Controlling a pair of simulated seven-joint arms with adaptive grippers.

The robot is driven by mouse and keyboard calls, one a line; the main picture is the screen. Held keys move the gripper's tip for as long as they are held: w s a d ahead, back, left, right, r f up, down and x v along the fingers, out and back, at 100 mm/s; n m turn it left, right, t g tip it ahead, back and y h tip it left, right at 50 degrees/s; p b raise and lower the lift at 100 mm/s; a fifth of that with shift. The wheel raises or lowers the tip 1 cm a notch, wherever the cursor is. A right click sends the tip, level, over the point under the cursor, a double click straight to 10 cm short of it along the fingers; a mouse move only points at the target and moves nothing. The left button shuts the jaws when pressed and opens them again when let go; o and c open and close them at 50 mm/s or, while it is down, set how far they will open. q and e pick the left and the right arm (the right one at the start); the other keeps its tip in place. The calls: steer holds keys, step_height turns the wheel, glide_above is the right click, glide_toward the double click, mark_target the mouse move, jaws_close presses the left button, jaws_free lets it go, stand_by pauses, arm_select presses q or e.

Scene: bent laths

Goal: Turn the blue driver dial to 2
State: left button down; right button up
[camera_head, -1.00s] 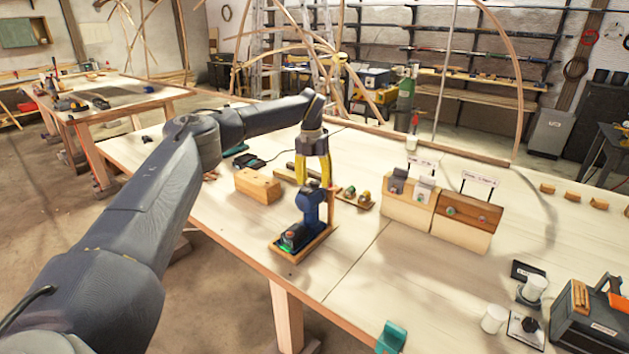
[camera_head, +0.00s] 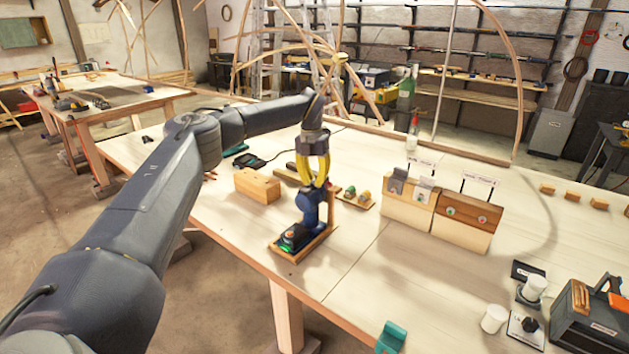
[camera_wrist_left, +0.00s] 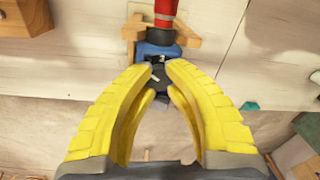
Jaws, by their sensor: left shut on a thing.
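The blue driver (camera_head: 310,207) stands upright in a wooden holder (camera_head: 294,256) on the workbench. In the left wrist view the driver's blue body (camera_wrist_left: 157,50) shows with a dark dial (camera_wrist_left: 160,76) in front of it. My left gripper (camera_head: 319,184) has yellow fingers and sits at the top of the driver. In the left wrist view its fingertips (camera_wrist_left: 161,74) close on the dark dial from both sides. The number the dial points to is too small to read. My right gripper shows in neither view.
A wooden block (camera_head: 257,186) lies left of the driver. Wooden boxes with small signs (camera_head: 468,212) stand to the right. White cups (camera_head: 494,319) and a dark toolbox (camera_head: 590,318) are at the front right. The bench between is mostly clear.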

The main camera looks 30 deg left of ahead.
arm_select(q)
steer(key=m, duration=0.3)
steer(key=shift+m, duration=0.4)
steer(key=c, duration=1.1)
jaws_free()
steer(key=shift+r, duration=0.1)
steer(key=r, duration=1.1)
steer(key=shift+w+a+r, duration=0.1)
steer(key=shift+a+r, duration=0.25)
steer(key=shift+r, duration=0.05)
